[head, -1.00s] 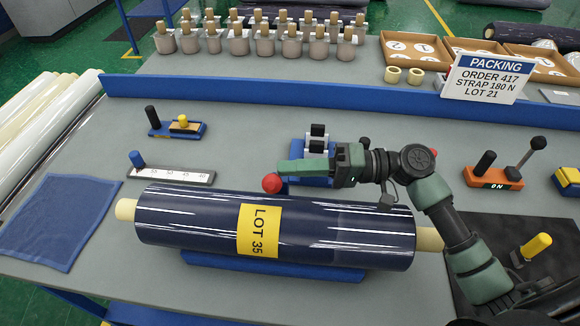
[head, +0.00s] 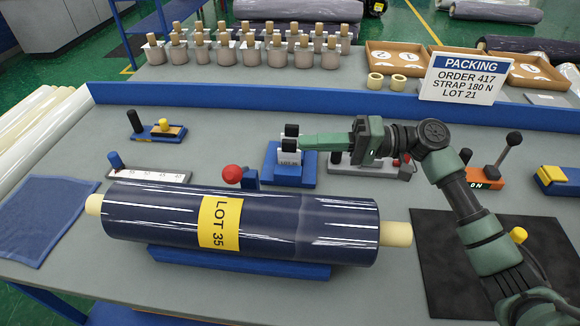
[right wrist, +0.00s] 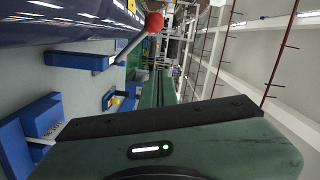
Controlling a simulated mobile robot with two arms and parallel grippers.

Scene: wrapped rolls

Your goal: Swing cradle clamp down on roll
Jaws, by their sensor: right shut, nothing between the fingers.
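A dark blue wrapped roll (head: 285,222) with a yellow LOT 35 label lies in a blue cradle (head: 240,262). The clamp's red ball knob (head: 232,174) shows just behind the roll, beside a small blue block (head: 251,178). In the right wrist view the knob (right wrist: 154,22) sits on a grey rod that rises from a blue block (right wrist: 80,61), apart from the roll (right wrist: 60,22). The roll hides part of the clamp. My right gripper (head: 304,142) is shut and empty, behind the roll and right of the knob, not touching it. My left gripper is out of view.
A blue stand (head: 289,172) lies under or behind my right fingers. A ruler block (head: 150,174), a blue cloth (head: 45,215) and a black mat (head: 440,275) lie around the roll.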

